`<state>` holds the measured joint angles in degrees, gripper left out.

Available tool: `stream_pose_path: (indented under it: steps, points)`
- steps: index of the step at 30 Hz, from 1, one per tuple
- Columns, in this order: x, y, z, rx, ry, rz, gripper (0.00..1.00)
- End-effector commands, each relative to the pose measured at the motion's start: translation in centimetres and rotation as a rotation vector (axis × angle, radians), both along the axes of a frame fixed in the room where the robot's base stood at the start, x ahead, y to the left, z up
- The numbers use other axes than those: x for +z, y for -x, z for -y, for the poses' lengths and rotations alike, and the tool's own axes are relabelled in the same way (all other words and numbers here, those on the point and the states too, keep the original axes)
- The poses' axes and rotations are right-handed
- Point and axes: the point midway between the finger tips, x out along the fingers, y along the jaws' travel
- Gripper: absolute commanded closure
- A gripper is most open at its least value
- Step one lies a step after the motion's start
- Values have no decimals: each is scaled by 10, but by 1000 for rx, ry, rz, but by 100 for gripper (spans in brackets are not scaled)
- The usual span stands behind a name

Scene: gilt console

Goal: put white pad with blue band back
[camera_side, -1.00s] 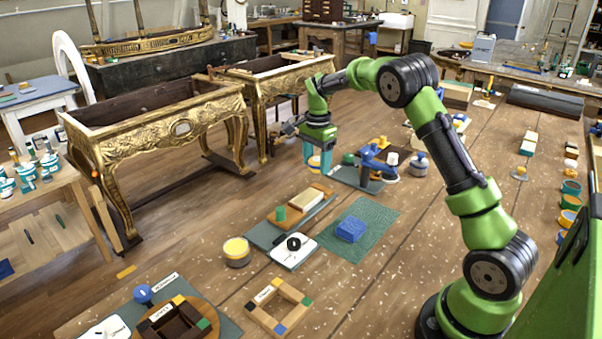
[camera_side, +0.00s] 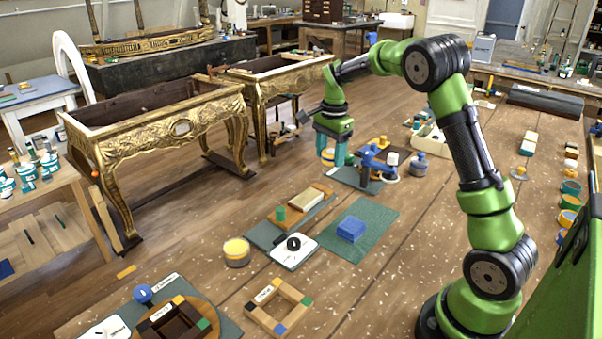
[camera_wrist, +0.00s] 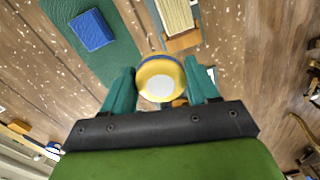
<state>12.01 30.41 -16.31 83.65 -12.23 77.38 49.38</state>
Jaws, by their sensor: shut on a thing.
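My gripper (camera_side: 335,152) is raised above the far part of the bench, over the dark tray (camera_side: 350,179). It is shut on a round pad (camera_side: 328,156), the white pad with blue band. In the wrist view the pad (camera_wrist: 160,80) sits between the teal fingertips of my gripper (camera_wrist: 161,85). It shows a white centre, a yellow ring and a blue band along its upper edge. In the side view the fingers partly hide it.
A blue tool (camera_side: 368,160) stands on the dark tray, close to my gripper. A grey jar with a blue top (camera_side: 419,164) is to its right. Nearer are a blue block (camera_side: 351,229) on a green mat (camera_side: 374,221) and a yellow-topped tin (camera_side: 237,251).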

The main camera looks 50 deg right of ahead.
Motion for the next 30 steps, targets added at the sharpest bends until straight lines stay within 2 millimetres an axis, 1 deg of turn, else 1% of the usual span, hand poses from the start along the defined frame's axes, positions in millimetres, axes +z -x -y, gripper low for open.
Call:
stream_pose_path:
  steps: [1,5,6,8,9,11,12,15,18,21,24,26,30]
  points:
    - [2,19,0,-10,-2,-2,74]
    - [-4,67,-3,-31,0,-6,74]
    - [-7,81,-5,-35,-1,-8,74]
    - [-14,103,-8,-40,0,-10,74]
    - [-19,119,-11,-44,-2,-12,74]
    - [-27,141,-17,-47,-4,-15,74]
    - [-33,155,-22,-47,-6,-16,74]
    - [-49,189,-34,-49,-12,-21,74]
    - [-64,217,-46,-47,-18,-26,74]
    - [-76,237,-56,-42,-20,-33,74]
    - [-86,249,-62,-37,-17,-41,74]
    - [-89,248,-60,-33,-9,-37,74]
    - [-91,228,-45,-35,1,-29,74]
